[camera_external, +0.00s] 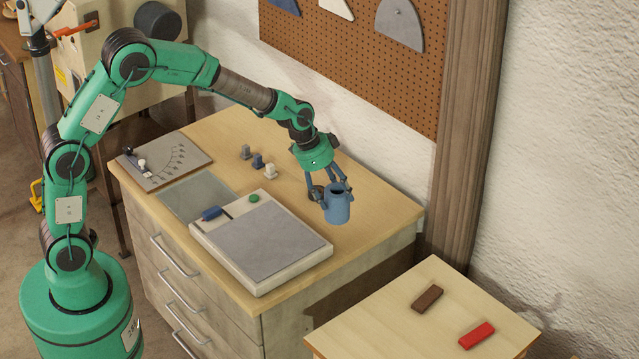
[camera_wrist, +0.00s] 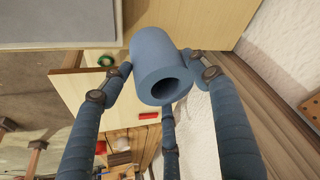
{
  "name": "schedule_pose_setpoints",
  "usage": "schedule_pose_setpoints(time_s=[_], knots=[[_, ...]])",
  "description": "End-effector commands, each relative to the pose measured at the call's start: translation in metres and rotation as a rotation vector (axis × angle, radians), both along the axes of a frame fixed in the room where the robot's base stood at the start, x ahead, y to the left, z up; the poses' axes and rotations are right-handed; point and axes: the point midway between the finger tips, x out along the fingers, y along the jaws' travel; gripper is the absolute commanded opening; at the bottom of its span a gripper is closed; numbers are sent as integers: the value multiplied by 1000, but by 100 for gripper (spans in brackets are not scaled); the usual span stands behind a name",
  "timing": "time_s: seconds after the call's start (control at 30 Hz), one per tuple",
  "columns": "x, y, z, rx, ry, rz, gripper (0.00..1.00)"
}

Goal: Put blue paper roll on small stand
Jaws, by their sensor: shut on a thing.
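The blue paper roll (camera_external: 337,210) is a short hollow cylinder, held upright in the air in front of the workbench's right part in the external view. In the wrist view the roll (camera_wrist: 150,52) shows its open end. My gripper (camera_external: 328,190) is shut on it, with its blue fingers around its sides; they also show in the wrist view (camera_wrist: 158,75). The small stand (camera_external: 380,325) appears to be the low wooden table at lower right, apart from the roll. Its pale top (camera_wrist: 90,98) lies beyond the roll in the wrist view, partly hidden.
A brown block (camera_external: 427,298) and a red block (camera_external: 476,335) lie on the small stand, with bare wood at its left. A green ring-shaped thing (camera_wrist: 106,59) shows in the wrist view. The workbench (camera_external: 385,215) carries a grey-topped box (camera_external: 265,240) and small pegs (camera_external: 257,161).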

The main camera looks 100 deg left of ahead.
Motion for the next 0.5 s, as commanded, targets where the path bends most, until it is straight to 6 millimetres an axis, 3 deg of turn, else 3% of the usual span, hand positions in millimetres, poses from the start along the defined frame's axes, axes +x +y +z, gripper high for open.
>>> schedule_pose_setpoints(time_s=[0.03,0.2,0.5], knots=[[7,-19,1,0,0,-24,32],[26,-80,1,1,1,-95,32],[45,-188,1,2,4,-220,32]])
